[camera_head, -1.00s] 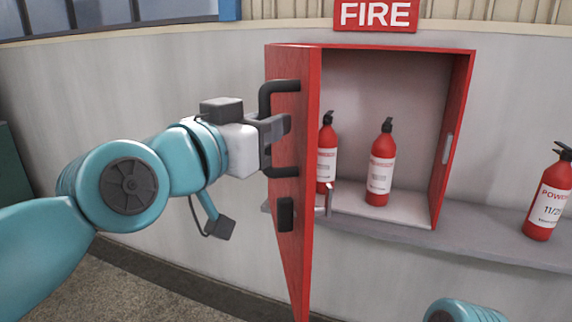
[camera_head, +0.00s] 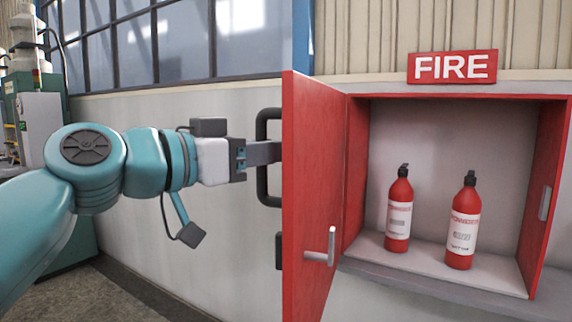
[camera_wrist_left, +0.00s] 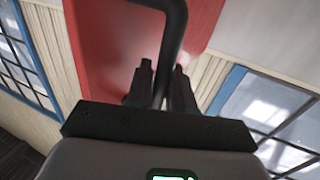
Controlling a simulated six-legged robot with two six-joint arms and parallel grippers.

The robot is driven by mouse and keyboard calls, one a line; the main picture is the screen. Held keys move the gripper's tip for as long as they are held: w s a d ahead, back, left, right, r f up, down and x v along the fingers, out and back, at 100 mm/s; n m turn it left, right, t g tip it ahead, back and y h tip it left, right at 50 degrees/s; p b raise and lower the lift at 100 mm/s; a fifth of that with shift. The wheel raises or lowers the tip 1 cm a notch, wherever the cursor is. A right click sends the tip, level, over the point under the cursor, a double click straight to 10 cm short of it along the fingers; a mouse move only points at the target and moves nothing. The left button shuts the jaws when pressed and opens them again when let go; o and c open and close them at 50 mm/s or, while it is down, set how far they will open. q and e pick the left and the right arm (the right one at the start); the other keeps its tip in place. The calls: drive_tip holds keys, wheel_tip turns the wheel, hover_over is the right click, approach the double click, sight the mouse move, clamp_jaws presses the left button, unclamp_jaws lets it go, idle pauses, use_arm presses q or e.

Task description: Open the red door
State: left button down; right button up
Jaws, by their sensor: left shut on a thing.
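The red door (camera_head: 311,190) of a red wall cabinet (camera_head: 545,180) stands swung wide open on the cabinet's left side. Its outer face carries a dark bar handle (camera_head: 262,186), and its inner face shows a grey latch lever (camera_head: 325,250). My left gripper (camera_head: 268,153) reaches in from the left and is shut on the dark handle. In the left wrist view the fingers (camera_wrist_left: 161,90) close around the handle bar (camera_wrist_left: 174,45), with the red door (camera_wrist_left: 110,50) behind. My right gripper is not in view.
Two red fire extinguishers (camera_head: 398,210) (camera_head: 463,222) stand upright inside the cabinet. A FIRE sign (camera_head: 452,67) is above it, and a grey ledge (camera_head: 420,288) runs below. Grey-green machinery (camera_head: 45,130) stands at the far left. The floor (camera_head: 120,295) at lower left is clear.

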use_arm(q)
drive_tip(key=w+a+m+g+h+p, duration=0.3)
drive_tip(key=w+a+g+p, duration=0.3)
drive_tip(key=a+p, duration=0.8)
drive_tip(key=w+m+p, duration=0.1)
drive_tip(key=w+p, duration=0.2)
drive_tip(key=p, duration=0.1)
drive_tip(key=shift+w+a+f+h+p, duration=0.2)
drive_tip(key=shift+h+p, duration=0.1)
drive_tip(key=shift+h, duration=0.1)
drive_tip(key=c, duration=1.2)
unclamp_jaws()
drive_tip(key=shift+a, duration=0.15)
drive_tip(key=shift+o, duration=0.2)
drive_tip(key=shift+r+m, duration=0.1)
drive_tip(key=shift+m, duration=0.2)
